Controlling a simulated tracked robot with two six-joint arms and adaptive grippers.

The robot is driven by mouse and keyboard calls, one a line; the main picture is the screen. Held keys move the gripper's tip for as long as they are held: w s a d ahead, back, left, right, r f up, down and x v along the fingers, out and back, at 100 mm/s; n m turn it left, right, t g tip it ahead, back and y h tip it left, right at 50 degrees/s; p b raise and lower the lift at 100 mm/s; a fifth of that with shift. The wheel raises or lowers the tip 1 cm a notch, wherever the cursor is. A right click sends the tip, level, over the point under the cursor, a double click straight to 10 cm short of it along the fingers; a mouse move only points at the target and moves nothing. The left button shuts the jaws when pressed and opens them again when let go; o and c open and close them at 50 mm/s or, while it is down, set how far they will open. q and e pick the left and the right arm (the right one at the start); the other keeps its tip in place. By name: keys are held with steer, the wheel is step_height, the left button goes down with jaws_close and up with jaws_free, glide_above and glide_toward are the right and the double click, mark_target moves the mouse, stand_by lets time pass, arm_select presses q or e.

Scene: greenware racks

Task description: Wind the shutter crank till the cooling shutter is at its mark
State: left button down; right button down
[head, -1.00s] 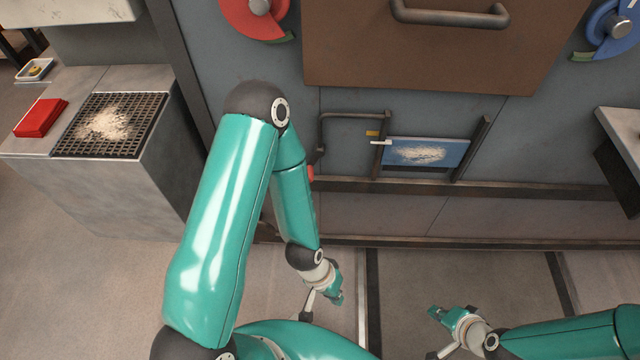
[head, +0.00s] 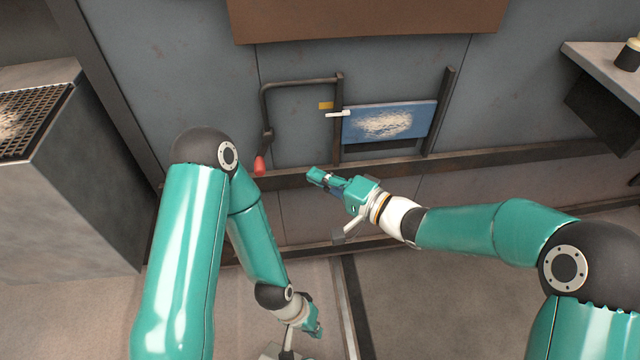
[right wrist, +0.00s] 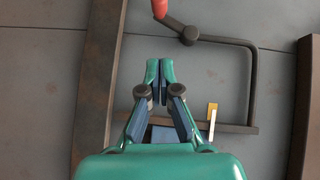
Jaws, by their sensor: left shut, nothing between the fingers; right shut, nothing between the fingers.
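The shutter crank (head: 267,134) is a dark bent rod on the grey wall; its red grip (head: 260,165) hangs at the lower end. The blue cooling shutter (head: 412,117) sits between two dark rails, with a dark gap under it. Its white pointer (head: 338,114) is slightly below the yellow mark (head: 326,105). My right gripper (head: 315,177) is shut and empty, right of the red grip and apart from it. In the right wrist view the red grip (right wrist: 160,8) is beyond the shut fingertips (right wrist: 159,64). My left gripper (head: 316,330) is shut and empty, low over the floor.
A dark ledge (head: 400,167) runs along the wall below the shutter. A brown panel (head: 370,15) is above. A grey block with a grate (head: 30,110) stands at left, and a shelf (head: 600,62) juts out at right.

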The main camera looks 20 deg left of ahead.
steer(key=b, duration=0.2)
glide_toward(264, 153)
steer(key=w+a+f, duration=0.1)
steer(key=w+f, duration=0.1)
steer(key=a, duration=0.1)
steer(key=s+a+b, duration=0.1)
steer(key=s+a, duration=0.1)
steer(key=a, duration=0.1)
steer(key=shift+f, duration=0.1)
